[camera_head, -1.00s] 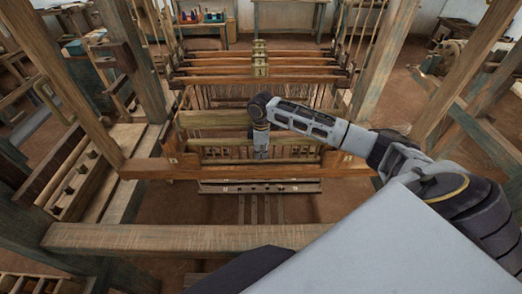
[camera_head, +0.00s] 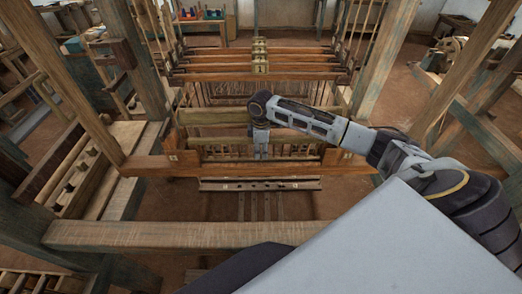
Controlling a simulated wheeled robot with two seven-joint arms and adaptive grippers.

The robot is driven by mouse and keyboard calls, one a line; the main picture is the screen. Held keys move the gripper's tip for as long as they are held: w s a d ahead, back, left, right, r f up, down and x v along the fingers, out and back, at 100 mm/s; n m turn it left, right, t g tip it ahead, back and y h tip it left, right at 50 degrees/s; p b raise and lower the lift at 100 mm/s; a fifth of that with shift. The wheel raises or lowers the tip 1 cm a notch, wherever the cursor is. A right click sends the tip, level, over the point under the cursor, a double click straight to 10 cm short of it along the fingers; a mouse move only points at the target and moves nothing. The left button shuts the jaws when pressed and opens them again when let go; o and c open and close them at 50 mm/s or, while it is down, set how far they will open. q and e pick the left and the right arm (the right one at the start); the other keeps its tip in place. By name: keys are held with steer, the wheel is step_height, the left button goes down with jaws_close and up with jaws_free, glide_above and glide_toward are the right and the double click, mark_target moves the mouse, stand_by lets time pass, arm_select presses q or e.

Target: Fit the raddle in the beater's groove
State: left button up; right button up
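The raddle seems to be the light wooden strip with a row of upright pegs (camera_head: 224,151), lying across the middle of the loom just behind the front crossbar. The wooden crossbar (camera_head: 345,167) looks like part of the beater; its groove cannot be made out. My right gripper (camera_head: 261,156) points down at the middle of the pegged strip and overlaps it in the view. Its fingers are small and partly hidden by its own body, so their opening and any hold on the strip are unclear. My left gripper is out of view.
A round light beam (camera_head: 212,117) lies just behind the pegged strip, close to my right wrist. Stacked heddle bars (camera_head: 300,68) hang further back. Thick posts stand on both sides (camera_head: 132,55). A wide front beam (camera_head: 190,235) crosses nearer me, with an open gap behind it.

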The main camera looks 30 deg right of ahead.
stand_by(0.3)
steer(key=shift+r, duration=6)
step_height(320, 180, up, 7)
steer(key=shift+f, duration=0.1)
